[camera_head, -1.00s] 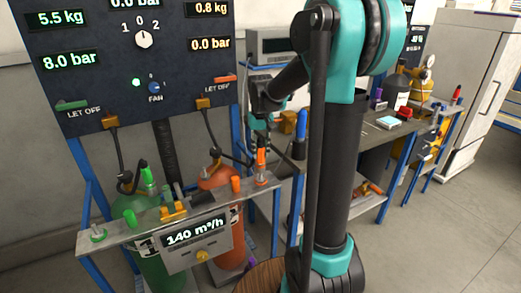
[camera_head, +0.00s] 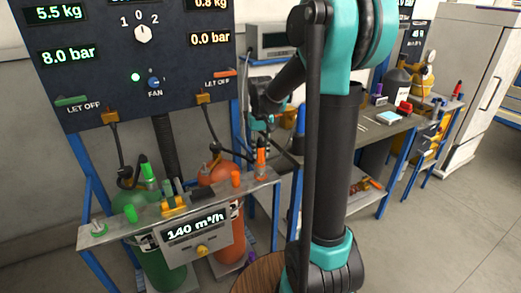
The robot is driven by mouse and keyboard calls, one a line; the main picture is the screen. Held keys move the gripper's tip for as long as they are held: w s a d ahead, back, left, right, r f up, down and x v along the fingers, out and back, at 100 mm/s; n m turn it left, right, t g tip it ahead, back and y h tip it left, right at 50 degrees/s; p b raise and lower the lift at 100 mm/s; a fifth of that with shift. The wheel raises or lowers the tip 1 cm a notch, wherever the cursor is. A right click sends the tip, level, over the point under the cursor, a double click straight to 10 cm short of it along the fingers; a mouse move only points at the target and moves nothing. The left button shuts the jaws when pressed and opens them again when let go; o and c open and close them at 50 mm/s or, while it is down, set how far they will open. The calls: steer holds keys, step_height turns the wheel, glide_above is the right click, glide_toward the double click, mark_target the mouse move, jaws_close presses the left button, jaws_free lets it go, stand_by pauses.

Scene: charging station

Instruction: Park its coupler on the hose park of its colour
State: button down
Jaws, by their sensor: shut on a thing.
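My gripper (camera_head: 266,122) is small in the head view, left of my upright arm and above the right end of the metal ledge (camera_head: 205,206). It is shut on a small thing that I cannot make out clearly. A green coupler with a black top (camera_head: 150,175) stands upright toward the left of the ledge. A short green peg (camera_head: 99,227) is at the ledge's left end. A shorter orange piece (camera_head: 236,179) stands left of the orange coupler.
A dark gauge panel (camera_head: 185,62) stands behind the ledge. Green (camera_head: 165,268) and orange (camera_head: 222,222) cylinders stand below it. A display box reading 140 m³/h (camera_head: 194,241) hangs at the ledge's front. A workbench (camera_head: 375,135) with clutter is to the right. Floor is clear at right.

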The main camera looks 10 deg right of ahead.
steer(key=shift+f, duration=0.8)
steer(key=c, duration=1.1)
jaws_free()
steer(key=shift+c, duration=0.2)
step_height(320, 180, up, 12)
steer(key=s+d+f+t, duration=0.2)
steer(key=s+f, duration=0.7)
steer(key=s, duration=0.2)
steer(key=s+d+f+t, duration=0.2)
steer(key=s+f, duration=0.7)
steer(key=s, duration=0.2)
steer(key=shift+f+m, duration=0.25)
steer(key=shift+m, duration=0.05)
